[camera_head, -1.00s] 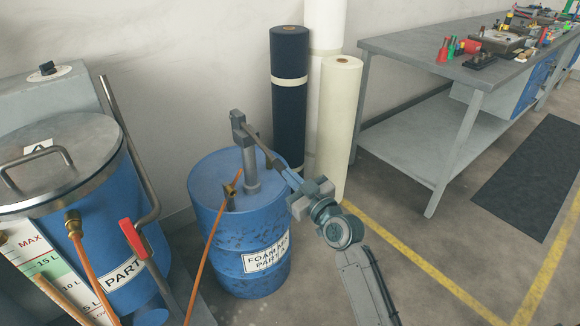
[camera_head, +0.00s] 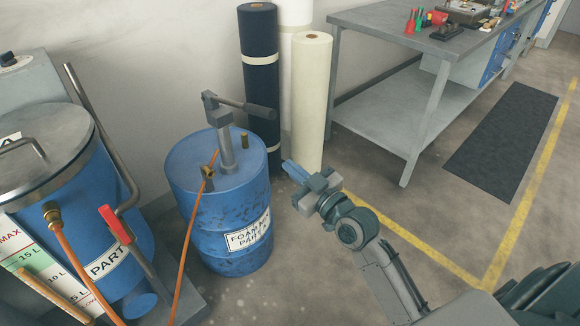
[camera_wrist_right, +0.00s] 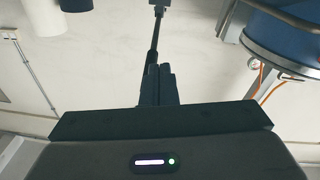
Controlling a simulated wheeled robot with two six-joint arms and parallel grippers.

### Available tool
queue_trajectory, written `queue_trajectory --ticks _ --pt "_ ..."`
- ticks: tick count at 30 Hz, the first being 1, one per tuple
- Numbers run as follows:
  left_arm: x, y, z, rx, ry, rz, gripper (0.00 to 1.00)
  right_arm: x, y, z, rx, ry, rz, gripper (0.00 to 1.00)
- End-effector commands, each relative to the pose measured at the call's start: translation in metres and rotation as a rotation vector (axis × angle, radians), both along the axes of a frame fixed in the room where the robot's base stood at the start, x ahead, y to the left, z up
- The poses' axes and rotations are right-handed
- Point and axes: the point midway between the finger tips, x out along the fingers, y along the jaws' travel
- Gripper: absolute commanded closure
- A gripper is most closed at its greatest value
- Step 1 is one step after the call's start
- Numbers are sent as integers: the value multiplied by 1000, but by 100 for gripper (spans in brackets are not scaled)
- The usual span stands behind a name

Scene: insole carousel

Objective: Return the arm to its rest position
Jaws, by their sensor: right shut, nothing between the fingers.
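My right gripper (camera_head: 292,168) is shut and empty in the head view. It is in the air to the right of the blue foam drum (camera_head: 190,225), in front of the cream roll. Its closed fingers also show in the right wrist view (camera_wrist_right: 160,78). The drum has a hand pump (camera_head: 225,135) on its lid, with a dark-gripped lever (camera_head: 258,110) reaching right; the gripper is apart from the lever. My right arm comes in from the lower right. My left gripper is not in view.
A blue tank (camera_head: 95,205) with a red-handled lever (camera_head: 116,222) and hoses stands at left. Dark (camera_head: 259,85) and cream (camera_head: 308,110) rolls stand by the wall. A grey workbench (camera_head: 380,40) is at back right. Floor with a dark mat (camera_head: 500,145) is open at right.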

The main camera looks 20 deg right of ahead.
Motion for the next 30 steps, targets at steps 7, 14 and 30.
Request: queue_trajectory --ticks 7,14,30 --pt "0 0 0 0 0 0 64 0 0 0 0 0 0 100" --pt "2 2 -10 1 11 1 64 6 -5 -22 1 57 -17 100" --pt "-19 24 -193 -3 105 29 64 -97 -62 -373 -31 899 -256 100"
